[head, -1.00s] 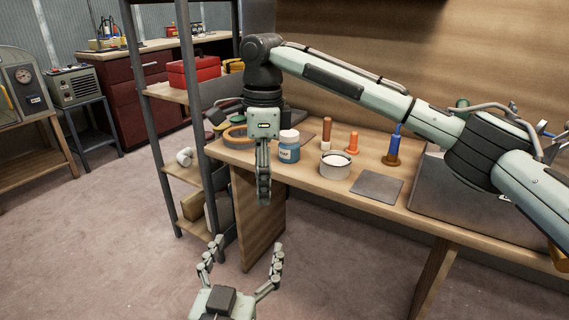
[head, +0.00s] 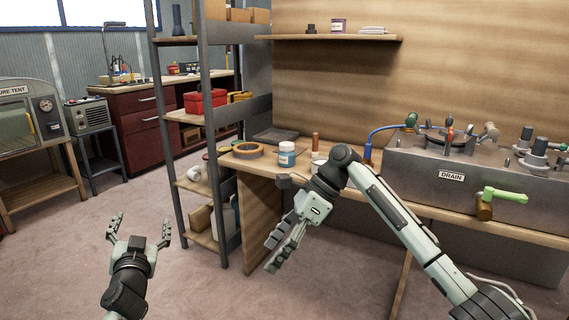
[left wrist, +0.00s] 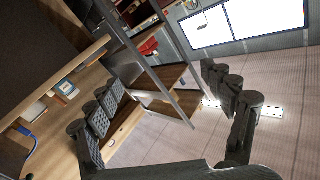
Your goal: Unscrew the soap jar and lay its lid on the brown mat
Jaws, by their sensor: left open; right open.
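The soap jar (head: 287,158) is a blue jar with a pale label and a white lid (head: 287,145) on top. It stands upright on the wooden bench, near its left end. My right gripper (head: 280,258) hangs in front of the bench, below the jar and apart from it, open and empty. My left gripper (head: 142,224) is over the floor to the left, open and empty, well away from the bench. Its fingers also show in the left wrist view (left wrist: 165,95). I cannot clearly make out the brown mat; my right arm covers part of the bench.
A tape roll (head: 248,151) lies left of the jar, with a dark flat tray (head: 276,136) behind. A brown-handled tool (head: 315,141) and a white round container (head: 318,162) stand to the right.

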